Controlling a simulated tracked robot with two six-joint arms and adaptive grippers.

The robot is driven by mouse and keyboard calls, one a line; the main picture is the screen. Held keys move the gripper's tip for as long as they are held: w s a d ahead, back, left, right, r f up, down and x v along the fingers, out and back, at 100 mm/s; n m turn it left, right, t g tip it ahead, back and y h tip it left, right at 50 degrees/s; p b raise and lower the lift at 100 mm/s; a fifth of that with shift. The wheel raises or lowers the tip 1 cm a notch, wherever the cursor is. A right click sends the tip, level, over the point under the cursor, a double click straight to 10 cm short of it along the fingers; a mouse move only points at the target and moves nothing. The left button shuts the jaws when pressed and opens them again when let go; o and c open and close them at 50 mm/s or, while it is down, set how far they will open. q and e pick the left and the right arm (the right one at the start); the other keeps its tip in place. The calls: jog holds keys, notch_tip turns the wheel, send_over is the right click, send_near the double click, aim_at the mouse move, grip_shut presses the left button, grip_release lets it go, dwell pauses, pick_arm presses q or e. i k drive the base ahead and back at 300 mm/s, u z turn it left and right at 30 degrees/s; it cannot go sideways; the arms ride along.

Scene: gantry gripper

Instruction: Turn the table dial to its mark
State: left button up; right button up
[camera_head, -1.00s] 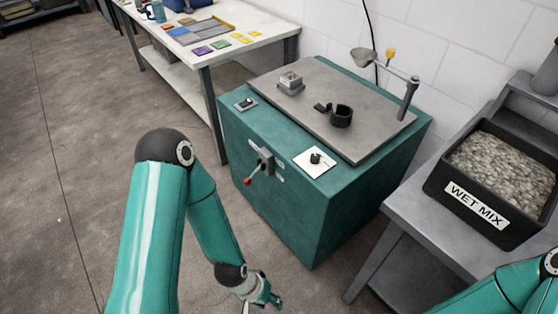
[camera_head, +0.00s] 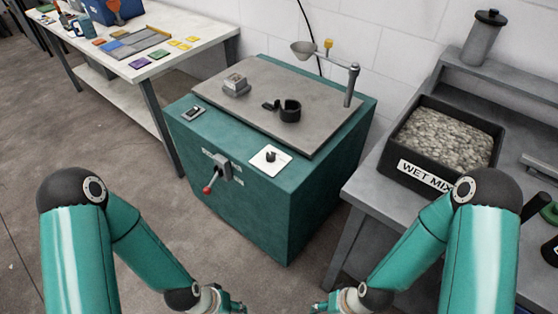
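The dial (camera_head: 270,156) is a small black knob on a white square plate (camera_head: 259,163). It sits at the front right of the teal cabinet's top, and its mark is too small to make out. My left gripper (camera_head: 238,307) is at the bottom edge, low in front of the cabinet and well away from the dial. My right gripper (camera_head: 318,308) is also at the bottom edge, to the right of the left one and apart from the dial. Both grippers are small and partly cut off, so their finger opening is unclear.
The teal cabinet (camera_head: 246,205) has a red-tipped lever (camera_head: 209,188) on its front and a switch (camera_head: 193,113) at its top left. A grey plate (camera_head: 315,109) carries a black ring (camera_head: 290,111). A WET MIX bin (camera_head: 399,168) stands right. A white table (camera_head: 195,25) stands left.

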aim_at(270, 156)
jog(key=u, duration=0.3)
jog(key=i, duration=0.9)
jog(key=u, duration=0.65)
